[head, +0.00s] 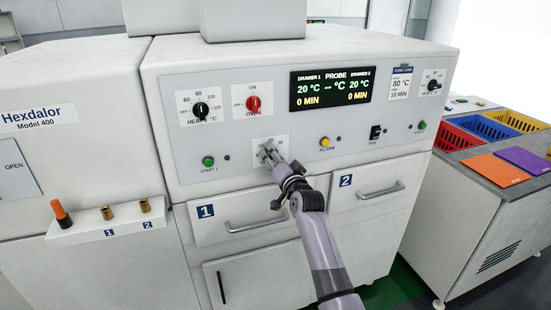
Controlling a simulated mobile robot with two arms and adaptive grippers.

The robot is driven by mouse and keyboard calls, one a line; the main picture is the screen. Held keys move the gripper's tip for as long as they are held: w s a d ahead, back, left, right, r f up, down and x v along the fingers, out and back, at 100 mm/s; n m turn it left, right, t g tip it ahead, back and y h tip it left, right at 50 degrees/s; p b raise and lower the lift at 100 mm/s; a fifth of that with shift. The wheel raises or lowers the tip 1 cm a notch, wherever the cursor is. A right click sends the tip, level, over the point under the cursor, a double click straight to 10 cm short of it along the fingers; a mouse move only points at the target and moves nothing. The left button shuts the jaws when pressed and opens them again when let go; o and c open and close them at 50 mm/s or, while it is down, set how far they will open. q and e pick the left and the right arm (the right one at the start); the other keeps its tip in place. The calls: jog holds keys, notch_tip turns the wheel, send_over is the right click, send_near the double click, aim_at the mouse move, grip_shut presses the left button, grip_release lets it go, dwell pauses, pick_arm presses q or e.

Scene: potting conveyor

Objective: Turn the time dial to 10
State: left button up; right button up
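My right gripper (270,154) is at the front panel, in front of a white dial plate (284,142) below the red oven knob. It covers most of that plate, so the knob there, its pointer and most of the markings are hidden. I cannot tell whether the fingers touch or grip a knob. The display (331,87) reads 20 °C and 0 MIN for drawer 1 and for drawer 2. A cure card (400,83) reads heat 80 °C, time 10 min. My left gripper is not in view.
Around the gripper are the black heat knob (201,109), red oven knob (253,104), green start button (208,161), yellow alarm button (325,142) and black fan switch (375,132). Drawer handles (256,226) stick out below. Coloured bins (484,126) stand at the right.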

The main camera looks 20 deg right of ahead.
jog(key=shift+o, duration=0.7)
jog(key=s, duration=1.2)
jog(key=shift+d, duration=0.2)
